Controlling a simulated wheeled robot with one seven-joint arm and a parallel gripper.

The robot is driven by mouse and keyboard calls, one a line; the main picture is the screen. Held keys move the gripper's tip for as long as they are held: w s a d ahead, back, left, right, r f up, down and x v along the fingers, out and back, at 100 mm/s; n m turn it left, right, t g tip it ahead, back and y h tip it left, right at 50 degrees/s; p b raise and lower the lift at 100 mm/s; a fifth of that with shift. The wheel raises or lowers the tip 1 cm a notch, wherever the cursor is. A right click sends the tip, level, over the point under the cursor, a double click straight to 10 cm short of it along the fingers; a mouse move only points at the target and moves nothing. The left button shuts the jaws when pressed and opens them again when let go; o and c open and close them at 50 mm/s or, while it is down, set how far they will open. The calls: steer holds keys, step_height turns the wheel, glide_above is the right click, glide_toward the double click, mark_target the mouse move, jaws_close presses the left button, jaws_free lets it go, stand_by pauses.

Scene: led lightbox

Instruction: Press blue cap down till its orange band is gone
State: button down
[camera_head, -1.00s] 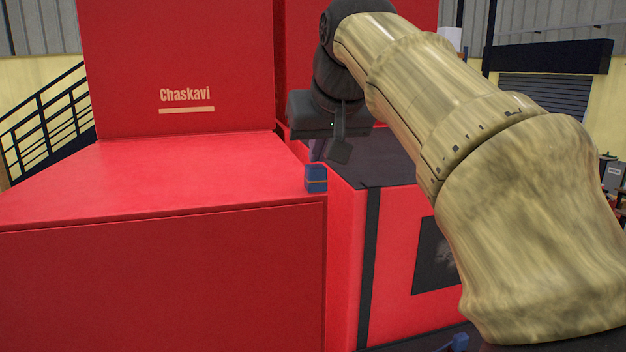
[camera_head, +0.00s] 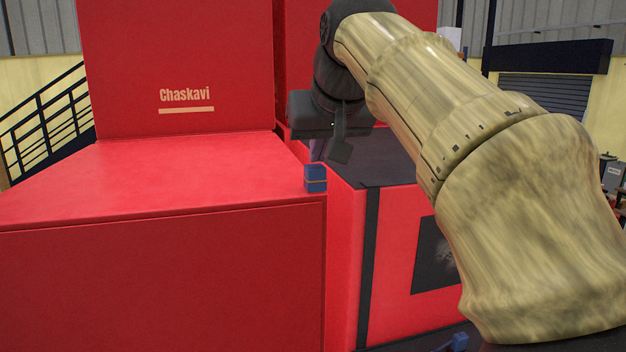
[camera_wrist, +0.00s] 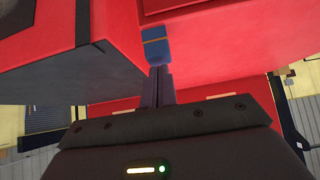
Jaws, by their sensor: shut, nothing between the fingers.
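The blue cap (camera_head: 316,172) is a small blue block at the right edge of the red box. A thin orange band (camera_head: 316,181) shows across it, with blue above and below. The cap also appears in the wrist view (camera_wrist: 156,52), where the orange band (camera_wrist: 155,40) is visible too. My gripper (camera_head: 316,158) is shut and empty, its fingers pointing down just above the cap. In the wrist view the closed fingertips (camera_wrist: 160,69) meet the cap's near end in the picture; I cannot tell whether they touch it.
The large red box (camera_head: 160,265) with a flat top lies left of the cap. A red panel marked "Chaskavi" (camera_head: 180,50) rises behind it. A lower red box with a dark top (camera_head: 385,172) stands to the right, under my arm. Open air lies above the left box top.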

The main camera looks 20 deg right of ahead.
steer(key=shift+w+f, duration=0.1)
steer(key=shift+f, duration=0.05)
steer(key=shift+a+f+b, duration=0.1)
steer(key=shift+f+b, duration=0.15)
steer(key=shift+b, duration=0.05)
stand_by(0.6)
steer(key=shift+w+r+p, duration=0.1)
steer(key=shift+r+p, duration=0.25)
steer(key=shift+r, duration=1.2)
step_height(320, 180, up, 4)
